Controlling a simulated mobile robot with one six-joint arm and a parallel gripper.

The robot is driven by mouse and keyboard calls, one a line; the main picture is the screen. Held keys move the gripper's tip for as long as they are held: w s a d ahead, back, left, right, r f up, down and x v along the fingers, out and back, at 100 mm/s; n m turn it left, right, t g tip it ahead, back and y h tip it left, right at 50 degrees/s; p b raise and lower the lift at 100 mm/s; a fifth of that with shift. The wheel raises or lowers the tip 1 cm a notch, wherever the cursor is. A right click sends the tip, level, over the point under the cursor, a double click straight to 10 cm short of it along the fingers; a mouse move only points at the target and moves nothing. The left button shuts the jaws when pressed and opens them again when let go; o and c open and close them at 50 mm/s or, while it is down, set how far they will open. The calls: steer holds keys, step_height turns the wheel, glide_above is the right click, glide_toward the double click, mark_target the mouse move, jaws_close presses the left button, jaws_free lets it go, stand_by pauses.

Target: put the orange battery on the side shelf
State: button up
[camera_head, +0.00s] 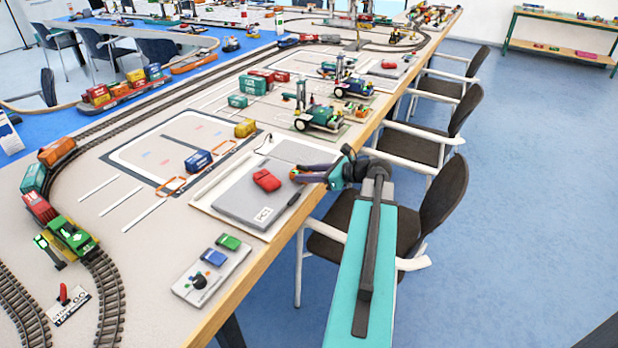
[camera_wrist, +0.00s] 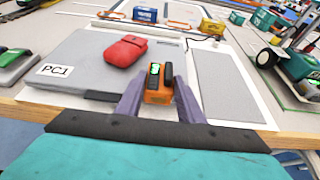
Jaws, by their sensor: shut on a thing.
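The orange battery (camera_wrist: 158,97), with black parts and a small green patch on top, sits between the two grey fingers of my gripper (camera_wrist: 157,88) in the wrist view. My gripper is shut on it over the grey PC1 board near the table's front edge. In the head view my gripper (camera_head: 305,173) reaches in from the right, with a bit of orange (camera_head: 294,174) at its tips. I cannot tell whether the battery touches the board. A side shelf (camera_head: 565,50), wooden with a green frame, stands by the far wall at the upper right.
A red pouch-like object (camera_head: 266,180) lies on the grey PC1 board (camera_head: 240,208), left of my gripper. Chairs (camera_head: 445,195) line the table's right side. Open blue floor (camera_head: 540,190) lies between chairs and shelf.

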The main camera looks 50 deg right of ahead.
steer(key=shift+f, duration=0.1)
stand_by(0.3)
steer(key=o, duration=1.2)
steer(key=v, duration=1.2)
steer(key=shift+d+b, duration=0.15)
steer(key=shift+b, duration=0.15)
